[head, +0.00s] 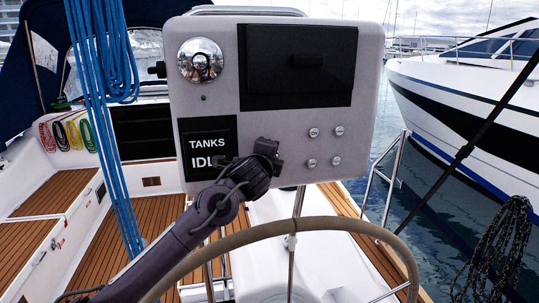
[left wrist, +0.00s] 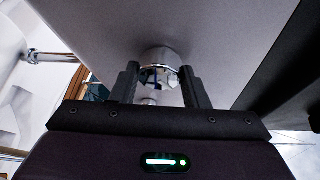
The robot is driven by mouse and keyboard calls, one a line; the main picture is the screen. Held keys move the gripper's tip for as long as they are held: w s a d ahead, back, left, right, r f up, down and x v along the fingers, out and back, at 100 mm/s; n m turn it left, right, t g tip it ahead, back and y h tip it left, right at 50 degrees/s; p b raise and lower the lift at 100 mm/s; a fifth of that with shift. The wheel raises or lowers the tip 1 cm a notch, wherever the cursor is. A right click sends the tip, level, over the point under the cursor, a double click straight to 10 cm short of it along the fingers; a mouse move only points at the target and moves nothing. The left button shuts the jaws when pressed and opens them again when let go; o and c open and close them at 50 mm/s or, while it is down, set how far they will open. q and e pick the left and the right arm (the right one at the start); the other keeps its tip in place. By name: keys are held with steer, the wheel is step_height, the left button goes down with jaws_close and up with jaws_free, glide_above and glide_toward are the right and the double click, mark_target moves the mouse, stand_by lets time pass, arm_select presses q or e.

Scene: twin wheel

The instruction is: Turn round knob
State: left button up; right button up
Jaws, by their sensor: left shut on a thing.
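A grey console panel (head: 280,110) stands upright in the middle of the head view. My left gripper (head: 266,150) is in front of its lower middle, just right of the black display. In the left wrist view, a shiny chrome round knob (left wrist: 160,57) sticks out from the grey panel between the two fingers of my left gripper (left wrist: 160,82), which is shut on it. In the head view the gripper hides this knob. The black display (head: 208,147) reads "TANKS" and "IDL", its end covered by the gripper. My right gripper is not in view.
A larger chrome round fitting (head: 200,61) sits at the panel's upper left, beside a black rectangular cover (head: 298,66). Several small silver knobs (head: 313,132) are at lower right. A steering wheel (head: 310,224) arches below. Blue ropes (head: 101,110) hang at left.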

arm_select(q)
steer(key=shift+f, duration=0.15)
steer(key=o, duration=1)
steer(key=shift+c, duration=0.2)
steer(key=d+b+v, duration=0.1)
steer(key=b+v, duration=0.2)
steer(key=v, duration=0.4)
steer(key=shift+s+a, duration=0.35)
steer(key=shift+a, duration=0.15)
